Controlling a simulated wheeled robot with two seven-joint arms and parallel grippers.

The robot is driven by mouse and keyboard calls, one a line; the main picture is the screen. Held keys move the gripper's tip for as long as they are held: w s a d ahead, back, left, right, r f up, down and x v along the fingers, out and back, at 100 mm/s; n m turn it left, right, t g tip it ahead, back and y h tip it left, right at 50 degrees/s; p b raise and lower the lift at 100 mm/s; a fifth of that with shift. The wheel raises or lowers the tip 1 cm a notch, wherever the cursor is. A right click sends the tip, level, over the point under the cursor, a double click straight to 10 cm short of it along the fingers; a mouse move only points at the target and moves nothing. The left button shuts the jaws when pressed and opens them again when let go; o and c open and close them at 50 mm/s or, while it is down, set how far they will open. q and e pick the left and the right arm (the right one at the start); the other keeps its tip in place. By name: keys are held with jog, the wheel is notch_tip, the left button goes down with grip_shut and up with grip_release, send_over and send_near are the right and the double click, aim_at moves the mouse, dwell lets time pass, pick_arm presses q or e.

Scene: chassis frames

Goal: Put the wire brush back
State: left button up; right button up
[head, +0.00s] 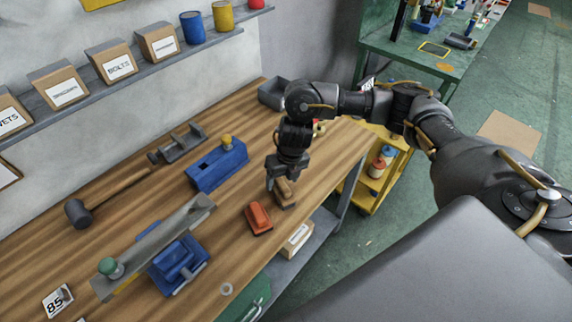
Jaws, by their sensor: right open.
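A brown wooden block-shaped thing, which looks like the wire brush (286,199), lies near the front edge of the wooden workbench (330,160). Its bristles cannot be made out. My right gripper (280,184) points down right over its far end and is open. The fingers partly hide the brush, and I cannot tell whether they touch it. An orange-red block (258,219) lies just left of the brush. My left gripper is not in view.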

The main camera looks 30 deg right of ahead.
notch_tip(320, 180, up, 9)
jog(key=s+d, duration=0.1)
jog(key=shift+r, duration=0.15)
dwell(0.4)
